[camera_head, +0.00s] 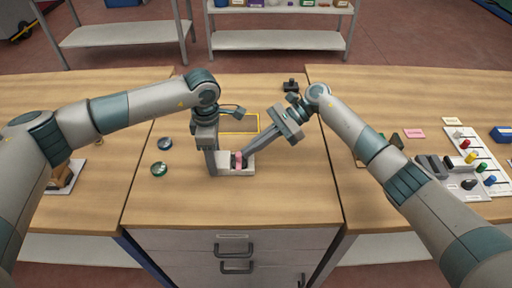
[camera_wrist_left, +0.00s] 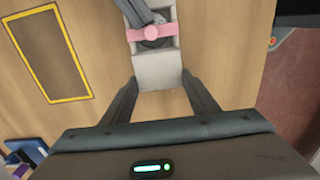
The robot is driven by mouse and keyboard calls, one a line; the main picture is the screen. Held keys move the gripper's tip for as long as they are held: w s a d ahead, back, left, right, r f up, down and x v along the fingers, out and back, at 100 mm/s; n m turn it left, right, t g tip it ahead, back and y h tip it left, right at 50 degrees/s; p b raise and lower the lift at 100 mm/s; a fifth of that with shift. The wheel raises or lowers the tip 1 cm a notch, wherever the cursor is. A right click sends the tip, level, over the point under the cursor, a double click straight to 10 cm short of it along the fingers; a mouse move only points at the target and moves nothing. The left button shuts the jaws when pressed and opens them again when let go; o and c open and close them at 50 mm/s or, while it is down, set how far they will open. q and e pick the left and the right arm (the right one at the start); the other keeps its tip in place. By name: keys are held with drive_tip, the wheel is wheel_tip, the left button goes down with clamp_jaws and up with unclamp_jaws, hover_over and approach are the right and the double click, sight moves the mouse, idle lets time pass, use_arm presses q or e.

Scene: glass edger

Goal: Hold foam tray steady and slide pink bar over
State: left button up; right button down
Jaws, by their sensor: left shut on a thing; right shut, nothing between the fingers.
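The pale grey foam tray (camera_head: 248,168) lies on the middle table. It also shows in the left wrist view (camera_wrist_left: 158,70). My left gripper (camera_head: 214,172) points down and is shut on the tray's near end, with one finger on each side in the left wrist view (camera_wrist_left: 160,82). The pink bar (camera_wrist_left: 150,34) lies across the tray's recess, over a dark round part. In the head view the bar (camera_head: 238,161) stands between the two grippers. My right gripper (camera_head: 245,154) is shut and empty, its tips at the bar; whether they touch it I cannot tell.
A yellow-framed rectangle (camera_head: 240,123) lies behind the tray. A small black object (camera_head: 291,86) stands at the back. A white board with coloured knobs (camera_head: 478,155) is on the right table. The table's front is clear.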

use_arm(q)
drive_tip(key=shift+d, duration=0.15)
use_arm(e)
drive_tip(key=d, duration=0.1)
drive_tip(key=w+d, duration=0.1)
drive_tip(key=d, duration=0.1)
drive_tip(key=shift+w+d, duration=0.3)
drive_tip(key=shift+d, duration=0.1)
drive_tip(key=v, duration=1)
drive_tip(key=shift+s, duration=0.1)
use_arm(q)
drive_tip(key=o, duration=1.1)
drive_tip(key=shift+r, duration=0.1)
wheel_tip(320, 180, up, 12)
drive_tip(key=shift+f, duration=0.1)
